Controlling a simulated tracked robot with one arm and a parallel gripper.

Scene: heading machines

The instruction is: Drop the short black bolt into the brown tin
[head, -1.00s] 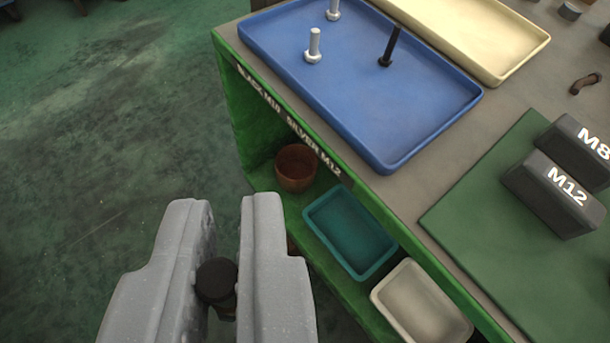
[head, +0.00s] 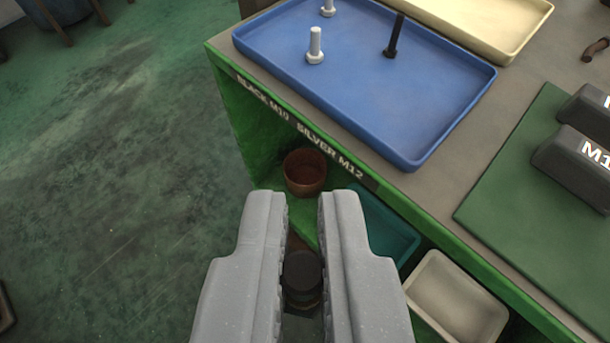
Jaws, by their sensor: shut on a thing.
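My gripper (head: 303,208) is shut on the short black bolt (head: 302,271), whose round dark head shows between the two grey fingers. The bolt's lower part is mostly hidden. The brown tin (head: 304,174) stands on the green shelf under the bench top, just past the fingertips in the picture. Its open rim and part of its inside show. The gripper is apart from the tin, and the bolt is outside it.
A blue tray (head: 375,110) on the bench top holds two silver bolts and a black one. A teal bin (head: 388,228), partly hidden by my gripper, and a cream bin (head: 455,300) stand on the shelf. The labelled bench edge (head: 290,125) overhangs the shelf.

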